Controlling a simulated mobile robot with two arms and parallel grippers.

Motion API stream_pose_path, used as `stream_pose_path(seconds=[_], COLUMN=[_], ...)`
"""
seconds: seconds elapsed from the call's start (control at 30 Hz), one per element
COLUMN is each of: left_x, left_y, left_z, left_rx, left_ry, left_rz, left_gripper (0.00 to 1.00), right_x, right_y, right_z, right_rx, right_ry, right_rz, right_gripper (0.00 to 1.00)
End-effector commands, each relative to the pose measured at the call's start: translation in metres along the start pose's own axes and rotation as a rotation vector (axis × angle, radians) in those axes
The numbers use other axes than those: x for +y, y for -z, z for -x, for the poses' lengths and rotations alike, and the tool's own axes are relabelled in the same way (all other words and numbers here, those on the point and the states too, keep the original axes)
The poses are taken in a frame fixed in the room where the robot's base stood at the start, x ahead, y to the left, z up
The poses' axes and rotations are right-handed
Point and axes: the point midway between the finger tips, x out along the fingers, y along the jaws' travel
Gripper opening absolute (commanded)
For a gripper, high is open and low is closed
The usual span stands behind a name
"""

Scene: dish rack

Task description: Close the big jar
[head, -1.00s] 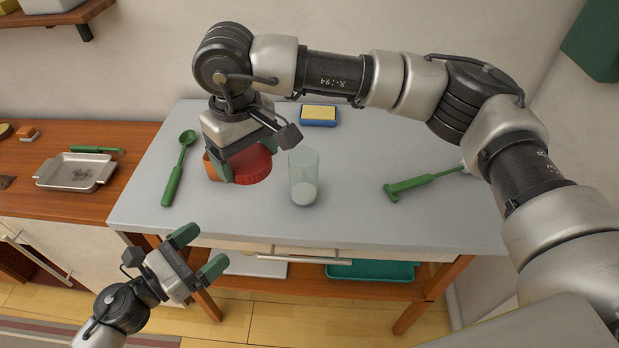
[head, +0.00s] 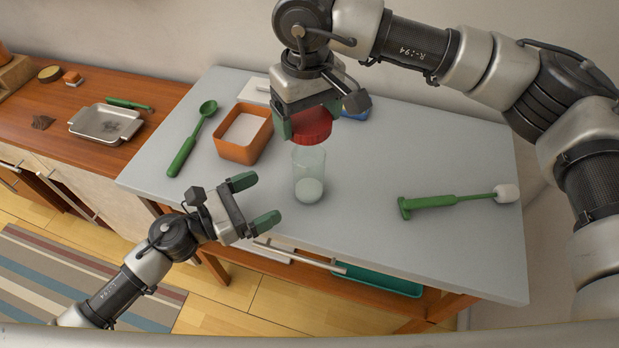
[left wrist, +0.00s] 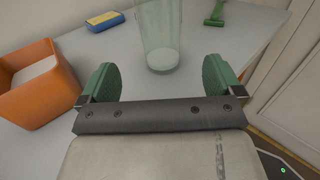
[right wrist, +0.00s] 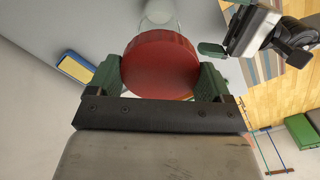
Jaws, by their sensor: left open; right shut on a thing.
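The big jar (head: 309,178) is a clear glass with white contents at its bottom, upright on the grey table. It also shows in the left wrist view (left wrist: 160,45), beyond the fingertips. The red lid (head: 311,125) is held by my right gripper (head: 309,122), above and slightly behind the jar's mouth. In the right wrist view the lid (right wrist: 160,65) sits between both fingers and hides most of the jar. My left gripper (head: 253,202) is open and empty at the table's front edge, left of the jar and apart from it.
An orange box (head: 243,150) with white inside stands left of the jar. A green spoon (head: 192,140) lies further left, and a green-handled tool (head: 450,201) lies to the right. A blue and yellow sponge (right wrist: 76,67) lies at the back. The table's right half is mostly clear.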

Motion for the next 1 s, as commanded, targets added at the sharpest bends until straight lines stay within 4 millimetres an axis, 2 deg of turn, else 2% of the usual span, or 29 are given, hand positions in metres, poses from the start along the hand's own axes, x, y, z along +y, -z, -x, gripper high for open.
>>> stream_pose_path(seconds=[0.5,0.7,1.0], left_x=[0.000,0.000,0.000], left_y=[-0.001,0.000,0.000], left_z=[-0.091,-0.108,-0.111], left_rx=[-0.001,0.000,0.001], left_ry=[0.001,0.000,0.000], left_rz=[-0.001,-0.001,-0.001], left_gripper=[0.95,0.95,0.95], right_x=[0.000,0.000,0.000], right_y=[0.000,0.000,0.000], right_z=[0.000,0.000,0.000], right_rx=[0.000,0.000,0.000], right_ry=[0.000,0.000,0.000], right_rz=[0.000,0.000,0.000], right_gripper=[0.58,0.58,0.58])
